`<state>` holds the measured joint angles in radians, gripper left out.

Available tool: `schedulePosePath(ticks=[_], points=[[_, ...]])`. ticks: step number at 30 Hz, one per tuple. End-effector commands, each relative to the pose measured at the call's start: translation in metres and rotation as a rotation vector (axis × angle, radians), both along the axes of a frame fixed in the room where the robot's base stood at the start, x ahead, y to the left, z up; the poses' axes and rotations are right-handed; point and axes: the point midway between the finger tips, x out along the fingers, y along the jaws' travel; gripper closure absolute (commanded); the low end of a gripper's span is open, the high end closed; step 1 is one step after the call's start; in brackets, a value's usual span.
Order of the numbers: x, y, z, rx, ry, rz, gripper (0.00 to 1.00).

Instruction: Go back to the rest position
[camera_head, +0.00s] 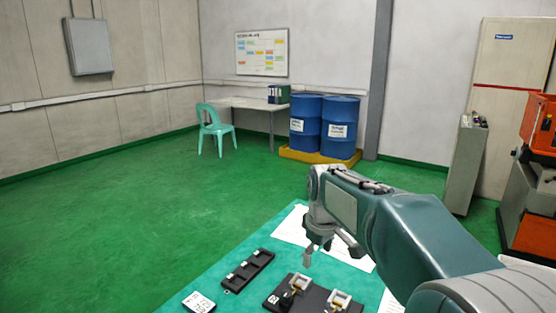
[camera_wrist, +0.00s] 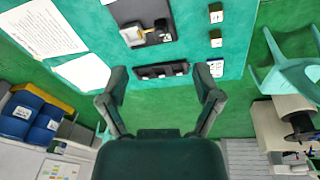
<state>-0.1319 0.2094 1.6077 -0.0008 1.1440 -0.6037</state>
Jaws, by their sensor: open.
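My gripper (camera_head: 318,252) hangs above the teal-topped table (camera_head: 225,270) in the head view, at the end of my arm. In the wrist view my gripper (camera_wrist: 161,84) has its two fingers wide apart, with nothing between them. A black slotted tray (camera_head: 248,271) lies on the table, left of my gripper; it also shows beyond the fingers in the wrist view (camera_wrist: 150,73). A dark fixture plate (camera_head: 318,298) with two metal-and-white pieces sits at the front edge of the head view, partly cut off.
White sheets (camera_head: 290,226) lie on the table behind my gripper. A small white card (camera_head: 198,303) lies at front left. Blue drums (camera_head: 340,128), a green chair (camera_head: 214,130) and a desk (camera_head: 245,104) stand far back. Orange-topped equipment (camera_head: 540,125) stands at right. Green floor at left is clear.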

Motion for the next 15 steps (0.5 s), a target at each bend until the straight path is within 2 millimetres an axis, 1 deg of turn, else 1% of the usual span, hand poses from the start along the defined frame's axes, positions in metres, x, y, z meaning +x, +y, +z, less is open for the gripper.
schedulePosePath(ticks=[1,6,10,15], points=[[-0.015,-0.006,0.009,0.007,-0.017,-0.035,0.18],[-0.059,-0.021,0.025,0.034,-0.066,-0.152,0.18],[-0.094,-0.031,0.032,0.059,-0.102,-0.242,0.18],[-0.14,-0.043,0.033,0.092,-0.149,-0.357,0.18]])
